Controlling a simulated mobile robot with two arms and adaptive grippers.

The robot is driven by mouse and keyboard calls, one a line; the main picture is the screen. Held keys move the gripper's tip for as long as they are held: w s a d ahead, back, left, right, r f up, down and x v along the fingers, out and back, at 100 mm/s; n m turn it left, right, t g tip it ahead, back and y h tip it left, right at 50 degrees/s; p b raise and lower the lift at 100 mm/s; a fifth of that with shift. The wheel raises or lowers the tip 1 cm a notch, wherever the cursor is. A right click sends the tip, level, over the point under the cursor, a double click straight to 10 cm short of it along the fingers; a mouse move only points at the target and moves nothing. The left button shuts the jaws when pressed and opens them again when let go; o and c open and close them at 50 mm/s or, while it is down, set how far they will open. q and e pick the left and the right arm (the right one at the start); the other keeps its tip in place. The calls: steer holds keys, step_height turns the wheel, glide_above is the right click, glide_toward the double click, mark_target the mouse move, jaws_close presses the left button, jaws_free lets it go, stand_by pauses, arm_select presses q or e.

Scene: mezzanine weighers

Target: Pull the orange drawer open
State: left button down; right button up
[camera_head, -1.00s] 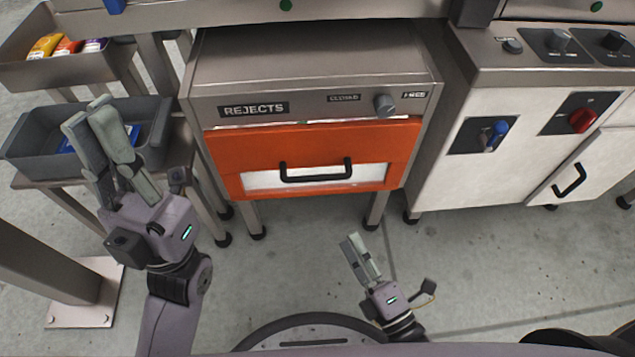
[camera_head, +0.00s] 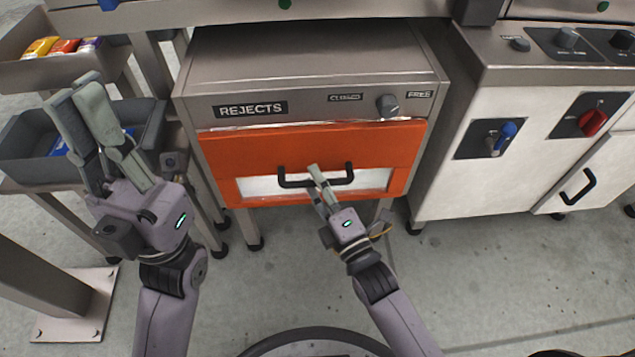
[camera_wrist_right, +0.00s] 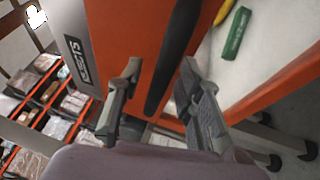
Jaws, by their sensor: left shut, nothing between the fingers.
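The orange drawer (camera_head: 300,150) sits under a grey metal top marked REJECTS and looks shut. Its black bar handle (camera_head: 292,182) crosses a pale window in the front. In the right wrist view the handle (camera_wrist_right: 175,55) runs between the two fingers of that gripper (camera_wrist_right: 160,90), which are apart, one on each side, with gaps showing. I cannot tell whether either finger touches it. My left gripper (camera_head: 80,95) is shut and empty, raised at the left, away from the drawer.
A grey knob (camera_head: 388,105) sits above the drawer between the CLOSED and FREE labels. A dark grey bin (camera_head: 25,150) stands behind my left gripper. A white cabinet (camera_head: 440,170) stands close on the right. Open floor lies in front of the drawer.

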steer(key=shift+c, duration=0.6)
jaws_close()
stand_by(0.4)
